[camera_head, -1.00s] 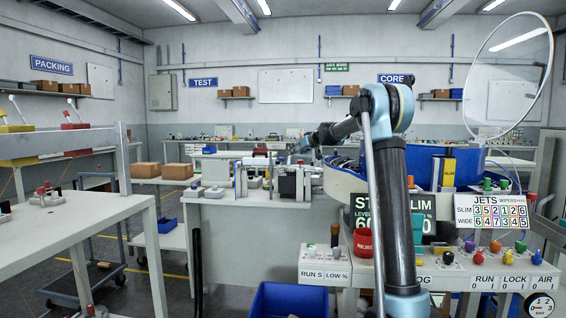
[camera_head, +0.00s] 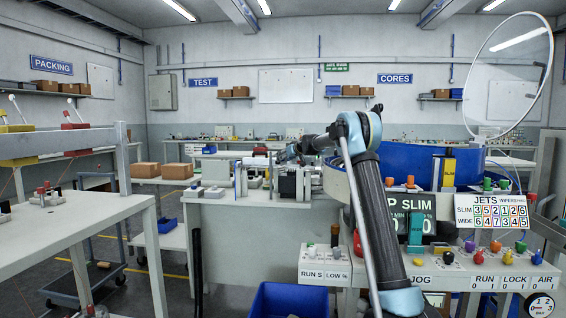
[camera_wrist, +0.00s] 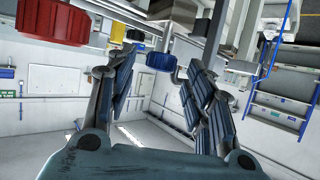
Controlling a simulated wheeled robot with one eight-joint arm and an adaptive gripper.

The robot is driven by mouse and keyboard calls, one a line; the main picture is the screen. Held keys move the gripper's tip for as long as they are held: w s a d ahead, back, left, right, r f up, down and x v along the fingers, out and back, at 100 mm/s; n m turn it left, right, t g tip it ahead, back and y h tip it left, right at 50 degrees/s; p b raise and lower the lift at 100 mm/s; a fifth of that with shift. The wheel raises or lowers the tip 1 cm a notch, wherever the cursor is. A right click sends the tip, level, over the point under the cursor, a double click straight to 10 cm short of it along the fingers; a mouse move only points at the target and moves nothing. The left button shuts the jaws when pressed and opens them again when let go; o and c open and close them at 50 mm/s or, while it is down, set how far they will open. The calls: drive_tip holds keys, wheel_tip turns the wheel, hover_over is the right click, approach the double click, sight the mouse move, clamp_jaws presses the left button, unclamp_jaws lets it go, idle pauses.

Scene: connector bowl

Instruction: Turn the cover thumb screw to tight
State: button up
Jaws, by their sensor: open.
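In the wrist view my gripper (camera_wrist: 160,72) is open, with its two dark ribbed fingers apart. A small blue ribbed knob (camera_wrist: 160,61) shows between and beyond the fingertips; I cannot tell whether it is the cover thumb screw. No finger visibly holds a knob. In the head view my arm reaches back to the grey mechanism (camera_head: 292,181) left of the blue bowl (camera_head: 410,163). The gripper is small there and its contact cannot be made out.
A clear round disc (camera_head: 507,75) stands raised at the right. A front panel (camera_head: 480,258) carries several coloured knobs. A blue bin (camera_head: 289,299) is below, and a white table (camera_head: 70,225) is at the left.

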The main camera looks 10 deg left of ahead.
drive_tip(key=shift+x, duration=1.15)
drive_tip(key=c, duration=1.1)
